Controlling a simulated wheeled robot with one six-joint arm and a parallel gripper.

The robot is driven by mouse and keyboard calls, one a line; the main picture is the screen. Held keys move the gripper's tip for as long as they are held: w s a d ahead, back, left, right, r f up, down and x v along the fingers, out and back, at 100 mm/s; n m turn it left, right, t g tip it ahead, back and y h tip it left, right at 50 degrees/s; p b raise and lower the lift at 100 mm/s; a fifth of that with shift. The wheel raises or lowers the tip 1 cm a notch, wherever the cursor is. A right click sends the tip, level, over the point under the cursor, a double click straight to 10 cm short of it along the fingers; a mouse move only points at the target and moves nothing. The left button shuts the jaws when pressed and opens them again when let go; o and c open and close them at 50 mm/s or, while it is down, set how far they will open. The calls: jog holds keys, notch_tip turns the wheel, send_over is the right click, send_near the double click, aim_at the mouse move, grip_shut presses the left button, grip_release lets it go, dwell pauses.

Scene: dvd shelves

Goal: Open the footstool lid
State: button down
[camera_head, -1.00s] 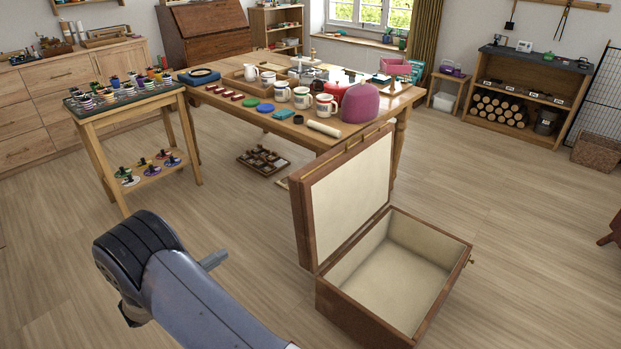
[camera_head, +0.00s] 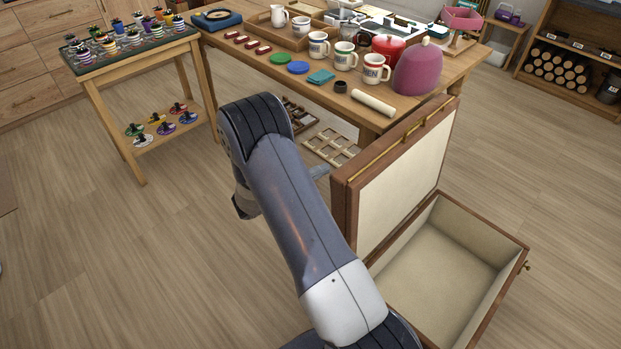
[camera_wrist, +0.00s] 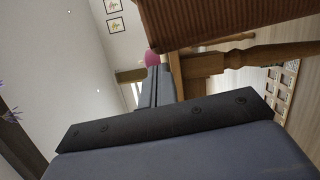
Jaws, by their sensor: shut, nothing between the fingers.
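The footstool is a wooden box (camera_head: 435,285) with a cream lining, at the lower right of the head view. Its lid (camera_head: 405,188) stands up on the table side, with its cream inner face turned toward the box. The box is open and looks empty. In the wrist view, a brown ribbed surface (camera_wrist: 225,18) at the top looks like the lid's padded outer side. My gripper (camera_wrist: 154,72) shows its dark fingers shut together and empty, a little apart from that surface in the picture. In the head view my arm hides most of the gripper, left of the lid.
The wooden table (camera_head: 455,65) behind the lid carries mugs, a pink cosy (camera_head: 418,68) and a rolled paper (camera_head: 373,102). A small side table (camera_head: 130,62) with spools stands at the left. A wooden frame tray (camera_head: 333,147) lies under the table. Floor at the left is clear.

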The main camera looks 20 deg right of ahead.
aim_at(332, 177)
jog(key=shift+s, duration=0.2)
jog(key=s+d+b, duration=0.1)
jog(key=s, duration=0.2)
jog(key=s+d+r+m, duration=0.1)
jog(key=s, duration=0.2)
jog(key=s+d+r+m+b, duration=0.1)
jog(key=s, duration=0.2)
jog(key=shift+d+r+y+b, duration=0.1)
jog(key=shift+r+y+b, duration=0.05)
jog(key=shift+y+b, duration=0.2)
jog(key=w, duration=0.1)
jog(key=w+a+b, duration=0.1)
jog(key=w+a, duration=0.1)
jog(key=w, duration=0.1)
jog(key=shift+w+a+r, duration=0.1)
jog(key=shift+r, duration=0.05)
jog(key=s+a, duration=0.1)
jog(key=a, duration=0.8)
jog(key=shift+s+r, duration=0.15)
